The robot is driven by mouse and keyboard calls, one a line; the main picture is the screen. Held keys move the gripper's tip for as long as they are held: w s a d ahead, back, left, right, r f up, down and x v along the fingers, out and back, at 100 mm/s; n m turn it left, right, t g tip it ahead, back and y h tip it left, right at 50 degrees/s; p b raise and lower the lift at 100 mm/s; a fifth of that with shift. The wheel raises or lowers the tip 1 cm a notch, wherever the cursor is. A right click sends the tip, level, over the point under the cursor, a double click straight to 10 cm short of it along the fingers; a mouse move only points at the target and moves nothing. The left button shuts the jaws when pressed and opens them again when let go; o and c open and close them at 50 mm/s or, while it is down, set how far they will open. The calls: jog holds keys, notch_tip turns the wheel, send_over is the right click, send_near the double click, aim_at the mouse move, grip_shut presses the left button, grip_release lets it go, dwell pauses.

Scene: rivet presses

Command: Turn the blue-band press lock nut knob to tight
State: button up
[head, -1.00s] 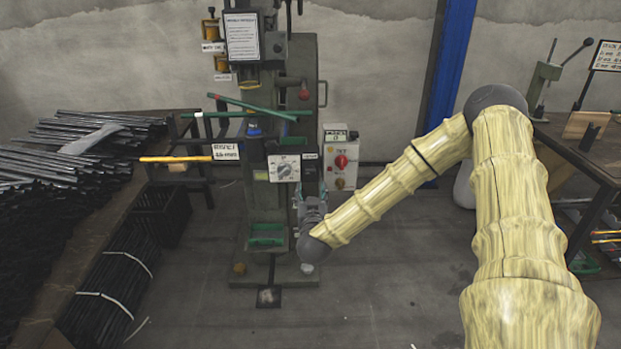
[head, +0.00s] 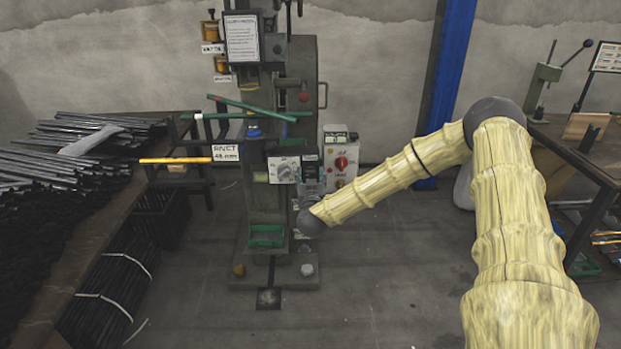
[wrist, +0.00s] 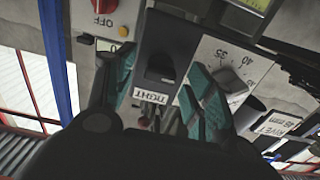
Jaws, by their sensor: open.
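The green press (head: 305,110) stands at the centre of the head view, with a blue band (head: 254,130) on its column. In the head view, my gripper (head: 309,178) is at the press front, just right of the white dial (head: 284,170), and hides the knob.
A control box (head: 341,160) with a red knob stands right of my gripper; its red OFF switch (wrist: 104,6) shows in the wrist view. A numbered dial plate (wrist: 232,72) lies close on the other side. Dark rods (head: 70,160) fill the left table.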

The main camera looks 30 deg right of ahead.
jog(key=c, duration=1)
